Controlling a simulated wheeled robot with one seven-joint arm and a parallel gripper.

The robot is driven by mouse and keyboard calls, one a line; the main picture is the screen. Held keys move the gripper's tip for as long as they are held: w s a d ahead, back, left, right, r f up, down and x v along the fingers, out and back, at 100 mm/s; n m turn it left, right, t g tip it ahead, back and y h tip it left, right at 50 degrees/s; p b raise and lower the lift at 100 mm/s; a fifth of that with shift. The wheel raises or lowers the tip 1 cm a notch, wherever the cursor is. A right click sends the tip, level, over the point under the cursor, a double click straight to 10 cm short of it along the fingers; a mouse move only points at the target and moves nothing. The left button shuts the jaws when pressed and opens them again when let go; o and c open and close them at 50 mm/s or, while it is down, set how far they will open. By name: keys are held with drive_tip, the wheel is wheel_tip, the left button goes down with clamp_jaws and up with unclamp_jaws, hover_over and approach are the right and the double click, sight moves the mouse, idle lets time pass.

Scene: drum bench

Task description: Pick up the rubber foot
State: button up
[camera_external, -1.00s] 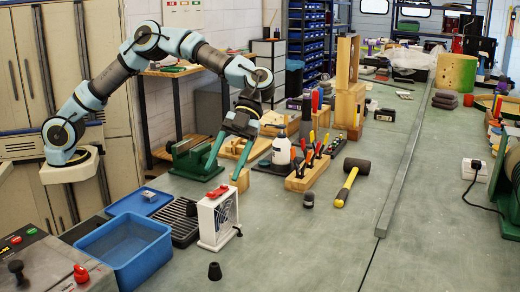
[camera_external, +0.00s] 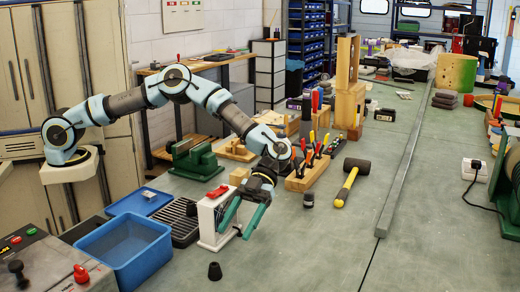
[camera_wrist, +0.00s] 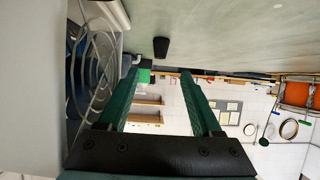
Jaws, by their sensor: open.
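The rubber foot (camera_external: 215,271) is a small dark, tapered piece standing alone on the bench near the front, right of the blue bin. It also shows in the wrist view (camera_wrist: 161,47), beyond the fingertips and near the top. My gripper (camera_external: 234,228) is open and empty, its green fingers pointing down and to the left, beside the white fan box and above and behind the rubber foot. In the wrist view my gripper's two green fingers (camera_wrist: 160,77) are spread wide with nothing between them.
The white fan box (camera_external: 207,222) with a red item on top stands close left of my fingers; its wire guard (camera_wrist: 95,75) fills the left of the wrist view. A blue bin (camera_external: 140,250) is left. A mallet (camera_external: 350,180) lies right. The bench front right of the foot is clear.

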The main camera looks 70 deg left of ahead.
sight(214, 264)
drive_tip(key=p+x, duration=0.1)
drive_tip(key=x, duration=0.3)
drive_tip(key=shift+s+d, duration=0.15)
drive_tip(key=p+x, duration=0.2)
drive_tip(key=x, duration=0.1)
drive_tip(key=p+x, duration=0.1)
drive_tip(key=shift+s+d+r, duration=0.2)
drive_tip(key=shift+s+d+f, duration=0.2)
drive_tip(key=shift+d+f, duration=0.05)
drive_tip(key=shift+f, duration=0.05)
drive_tip(key=shift+c, duration=0.3)
clamp_jaws()
